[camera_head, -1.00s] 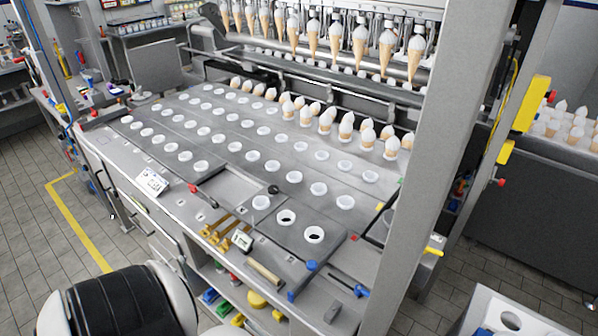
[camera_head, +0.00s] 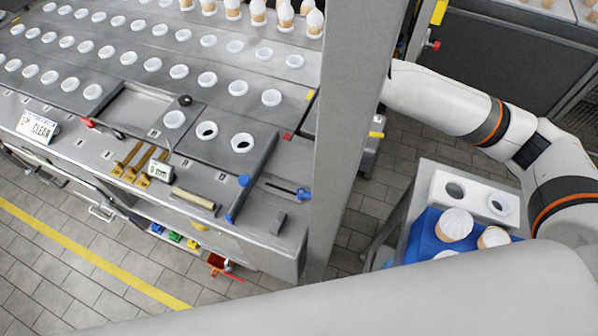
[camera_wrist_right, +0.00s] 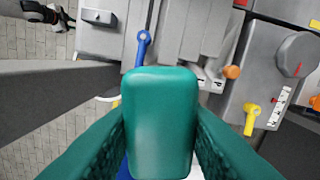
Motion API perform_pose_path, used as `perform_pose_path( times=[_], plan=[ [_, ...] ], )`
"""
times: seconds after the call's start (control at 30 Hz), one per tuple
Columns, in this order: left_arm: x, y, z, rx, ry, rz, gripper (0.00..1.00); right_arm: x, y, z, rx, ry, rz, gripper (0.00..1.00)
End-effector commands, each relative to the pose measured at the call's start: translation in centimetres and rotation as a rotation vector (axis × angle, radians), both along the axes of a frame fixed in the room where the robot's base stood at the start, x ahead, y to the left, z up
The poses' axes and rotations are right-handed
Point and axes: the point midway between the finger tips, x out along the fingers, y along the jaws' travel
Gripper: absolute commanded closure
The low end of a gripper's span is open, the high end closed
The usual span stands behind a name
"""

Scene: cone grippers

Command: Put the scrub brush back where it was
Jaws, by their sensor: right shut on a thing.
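In the right wrist view, a teal-green block-like thing (camera_wrist_right: 160,125), which I take to be the scrub brush, fills the middle. My right gripper (camera_wrist_right: 160,150) is shut on it. In the head view, my right arm comes in from the right and passes behind the upright post, so the right gripper and the brush are not visible there.
A grey upright post (camera_head: 355,130) stands between the machine deck (camera_head: 60,90) and my right arm. The deck carries white cups, brass tools and a blue-handled tool (camera_head: 303,193). A stand with a blue cloth (camera_head: 425,235) and cones is at the right. A blue handle (camera_wrist_right: 142,45) shows beyond the brush.

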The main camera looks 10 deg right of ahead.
Motion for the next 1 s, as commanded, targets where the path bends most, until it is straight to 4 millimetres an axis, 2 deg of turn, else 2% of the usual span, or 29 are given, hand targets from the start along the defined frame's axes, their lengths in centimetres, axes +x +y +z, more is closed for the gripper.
perform_pose_path(
  times=[0.1, 0.7, 0.9, 1.0],
  plan=[
    [0.0, 0.0, -0.3, 0.0, 0.0, 0.0, 0.69, 0.8, 0.8, -0.3, 0.004, -0.004, 0.286, 0.89],
    [0.0, 0.0, -1.3, 0.0, 0.001, 0.0, 0.69, 4.2, 4.6, -1.4, 0.008, -0.023, 1.751, 0.89],
    [-0.1, 0.0, -1.6, 0.0, 0.001, 0.0, 0.69, 5.2, 5.7, -1.7, 0.007, -0.023, 2.195, 0.89],
    [-0.1, 0.1, -1.7, 0.001, 0.001, 0.0, 0.69, 5.5, 6.2, -1.8, 0.005, -0.024, 2.362, 0.89]
  ],
)
